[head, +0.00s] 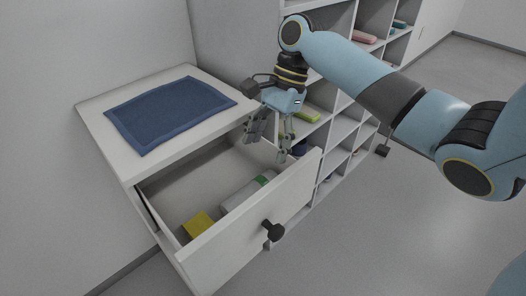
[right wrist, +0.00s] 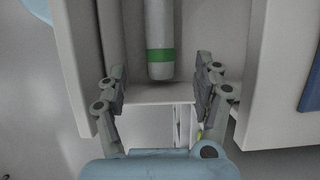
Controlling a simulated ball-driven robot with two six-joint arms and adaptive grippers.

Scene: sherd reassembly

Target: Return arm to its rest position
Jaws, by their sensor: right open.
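My right gripper (head: 268,138) is open and empty above the far end of the open drawer (head: 240,247). In the right wrist view the right gripper (right wrist: 161,88) shows its two fingers spread wide, with nothing between the tips. A grey-white cylinder with a green band (head: 247,192) lies in the drawer, and it also shows in the right wrist view (right wrist: 159,30) ahead of the fingers, apart from them. My right arm reaches in from the right. My left gripper is not in view.
A yellow block (head: 198,224) lies in the drawer's near corner. The drawer front has a black knob (head: 272,230). A blue mat (head: 168,112) lies on the cabinet top. A shelf unit (head: 338,131) with coloured items stands behind the gripper. The floor at right is clear.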

